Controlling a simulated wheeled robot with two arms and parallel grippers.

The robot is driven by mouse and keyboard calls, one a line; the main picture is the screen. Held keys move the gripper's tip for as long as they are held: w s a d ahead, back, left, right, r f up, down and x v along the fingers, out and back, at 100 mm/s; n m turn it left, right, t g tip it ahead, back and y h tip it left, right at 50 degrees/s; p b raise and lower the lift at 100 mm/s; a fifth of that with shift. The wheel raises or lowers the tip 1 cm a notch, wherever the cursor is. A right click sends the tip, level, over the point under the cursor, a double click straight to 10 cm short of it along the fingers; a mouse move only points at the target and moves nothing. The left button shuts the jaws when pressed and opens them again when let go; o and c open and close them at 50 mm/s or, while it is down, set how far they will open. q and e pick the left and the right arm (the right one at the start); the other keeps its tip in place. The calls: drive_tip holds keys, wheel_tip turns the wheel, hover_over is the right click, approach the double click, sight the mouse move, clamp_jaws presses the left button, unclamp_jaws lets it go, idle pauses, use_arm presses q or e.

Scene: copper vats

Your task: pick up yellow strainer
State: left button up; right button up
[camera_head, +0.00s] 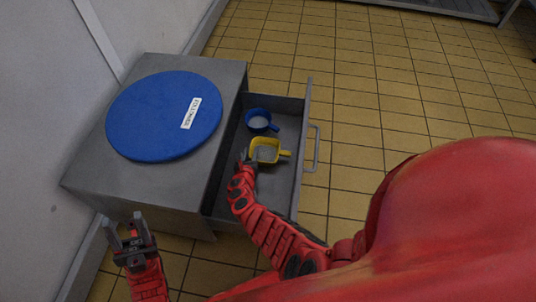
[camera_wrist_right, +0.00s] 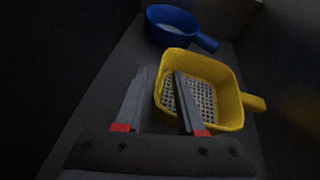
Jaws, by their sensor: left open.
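The yellow strainer (camera_head: 266,151) sits in the open drawer, with its handle pointing right. In the right wrist view the strainer (camera_wrist_right: 236,88) shows its perforated grey mesh floor. My right gripper (camera_head: 246,158) is at the strainer's left side. In the wrist view its fingers (camera_wrist_right: 160,74) are apart, one over the inside of the strainer and one outside its near-left wall, with the rim between them. I cannot tell whether they touch it. My left gripper (camera_head: 123,220) is open and empty, in front of the cabinet's near-left corner.
A blue strainer (camera_head: 259,121) lies behind the yellow one; it also shows in the wrist view (camera_wrist_right: 172,25). The drawer's front panel (camera_head: 304,130) and handle (camera_head: 315,150) stand to the right. A blue round lid (camera_head: 150,115) lies on the grey cabinet (camera_head: 100,180). Tiled floor is clear at right.

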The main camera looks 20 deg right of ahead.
clamp_jaws()
idle(1.2)
